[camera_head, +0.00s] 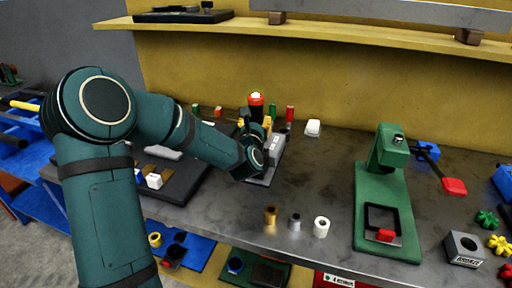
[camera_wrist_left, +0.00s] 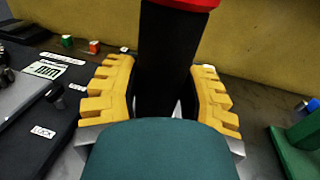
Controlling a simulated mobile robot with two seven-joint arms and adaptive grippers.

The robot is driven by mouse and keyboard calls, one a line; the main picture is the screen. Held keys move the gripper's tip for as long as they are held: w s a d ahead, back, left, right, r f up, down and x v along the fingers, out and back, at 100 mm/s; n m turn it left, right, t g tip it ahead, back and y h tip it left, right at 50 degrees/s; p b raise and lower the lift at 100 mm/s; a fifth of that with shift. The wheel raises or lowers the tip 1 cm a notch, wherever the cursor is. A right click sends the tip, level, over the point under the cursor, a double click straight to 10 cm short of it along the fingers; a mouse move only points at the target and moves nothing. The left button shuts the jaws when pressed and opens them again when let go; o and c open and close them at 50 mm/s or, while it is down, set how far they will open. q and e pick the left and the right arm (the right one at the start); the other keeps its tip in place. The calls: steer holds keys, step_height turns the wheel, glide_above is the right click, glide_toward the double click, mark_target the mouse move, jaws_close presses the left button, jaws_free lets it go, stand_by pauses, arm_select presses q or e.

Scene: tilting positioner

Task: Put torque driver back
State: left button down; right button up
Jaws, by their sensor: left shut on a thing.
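The torque driver (camera_head: 256,108) is dark with a red collar and a pale top, and stands upright toward the back of the bench. My left gripper (camera_head: 256,128) is around it, its yellow fingers mostly hidden behind my own wrist. In the left wrist view the dark driver shaft (camera_wrist_left: 168,60) with its red band rises between the two yellow toothed fingers of my left gripper (camera_wrist_left: 165,95), which is shut on it. The driver's lower end is hidden behind my wrist. A grey stand (camera_head: 276,160) lies beneath and beside it. My right gripper is out of view.
A red-handled tool (camera_head: 290,115) stands just right of the driver. A green press (camera_head: 385,195) stands on the right. Three small cylinders, including a white one (camera_head: 321,227), stand near the front edge. The bench between is clear.

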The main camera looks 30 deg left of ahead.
arm_select(q)
step_height(320, 180, down, 6)
steer(key=shift+r+b, duration=0.1)
steer(key=shift+b, duration=0.5)
steer(key=shift+r, duration=0.1)
steer(key=shift+c, duration=2.4)
jaws_free()
steer(key=shift+f, duration=0.2)
steer(key=shift+r, duration=0.15)
steer(key=v, duration=1.2)
steer(key=shift+p, duration=0.35)
steer(key=shift+s, duration=0.1)
